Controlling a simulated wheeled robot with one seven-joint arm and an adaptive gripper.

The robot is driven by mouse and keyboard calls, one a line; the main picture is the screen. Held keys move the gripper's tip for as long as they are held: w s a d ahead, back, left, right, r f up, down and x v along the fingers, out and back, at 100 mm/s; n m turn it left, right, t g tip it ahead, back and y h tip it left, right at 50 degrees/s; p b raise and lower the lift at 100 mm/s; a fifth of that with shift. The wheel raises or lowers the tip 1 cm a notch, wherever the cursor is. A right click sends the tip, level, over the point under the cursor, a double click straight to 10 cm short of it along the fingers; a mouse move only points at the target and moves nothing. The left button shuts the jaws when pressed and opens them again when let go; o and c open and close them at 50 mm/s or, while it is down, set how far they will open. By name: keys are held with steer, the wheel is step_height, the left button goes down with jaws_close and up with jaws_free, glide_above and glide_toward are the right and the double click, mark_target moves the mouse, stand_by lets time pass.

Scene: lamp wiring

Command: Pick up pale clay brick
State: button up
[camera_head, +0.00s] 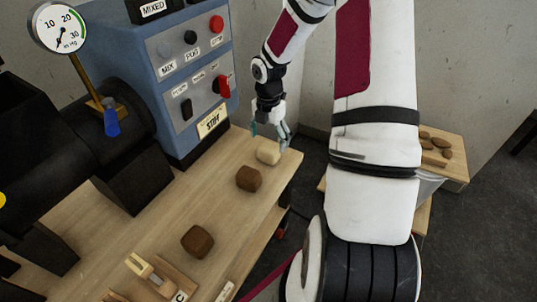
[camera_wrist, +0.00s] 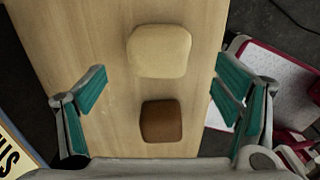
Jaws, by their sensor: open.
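The pale clay brick (camera_head: 268,153) lies at the far end of the wooden bench, near its right corner. It also shows in the wrist view (camera_wrist: 159,51), above centre, with a rounded, cream-coloured top. My gripper (camera_head: 270,134) is open and empty, just above and beside the pale brick in the head view. In the wrist view its teal-padded fingers (camera_wrist: 160,105) are spread wide, and the pale brick lies beyond the line between them. A brown brick (camera_head: 249,178) lies close to the pale one; it also shows in the wrist view (camera_wrist: 161,121), between the fingers.
The bench (camera_head: 160,235) holds another dark brown brick (camera_head: 198,242) and a small wooden fixture (camera_head: 155,275) nearer the front. A blue control box (camera_head: 190,75) with a STIFF label stands left of my gripper. A side table (camera_head: 455,160) with brown lumps is at right.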

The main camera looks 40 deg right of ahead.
mark_target(268, 152)
steer(key=shift+w+d+f+b, duration=0.1)
steer(key=shift+f+b, duration=0.4)
steer(key=shift+f, duration=0.95)
steer(key=shift+w+d+f+b, duration=0.1)
steer(key=shift+f+b, duration=0.4)
steer(key=shift+f, duration=0.95)
steer(key=shift+r, duration=0.1)
steer(key=c, duration=1.7)
